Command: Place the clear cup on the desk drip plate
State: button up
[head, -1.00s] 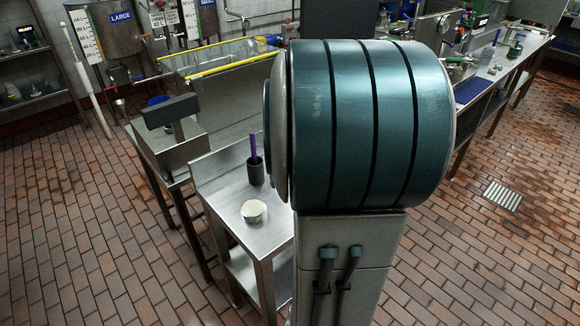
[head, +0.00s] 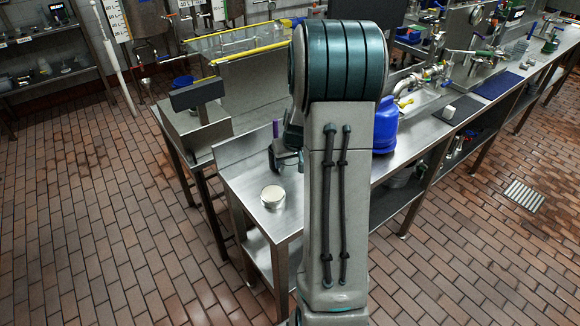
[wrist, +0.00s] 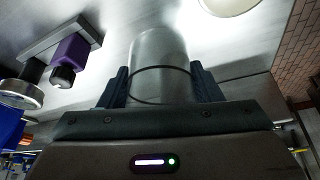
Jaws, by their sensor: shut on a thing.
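In the wrist view my gripper (wrist: 159,76) is shut on the clear cup (wrist: 160,52), a pale see-through cylinder between the two dark jaws. A thin dark ring crosses the cup. In the head view my arm covers most of the gripper and the cup cannot be made out. A bright steel surface lies behind the cup in the wrist view; contact with it cannot be told. I cannot pick out the desk drip plate with certainty.
A round whitish dish (head: 272,197) sits near the steel table's (head: 250,178) front left corner; a pale round edge (wrist: 232,3) shows in the wrist view. There, a purple block (wrist: 70,55) stands left of the cup. A blue container (head: 386,128) stands right of my arm.

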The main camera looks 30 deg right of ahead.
aim_at(290, 168)
jog(key=shift+f, duration=1.65)
jog(key=shift+f, duration=0.15)
jog(key=o, duration=0.9)
jog(key=shift+o, duration=0.2)
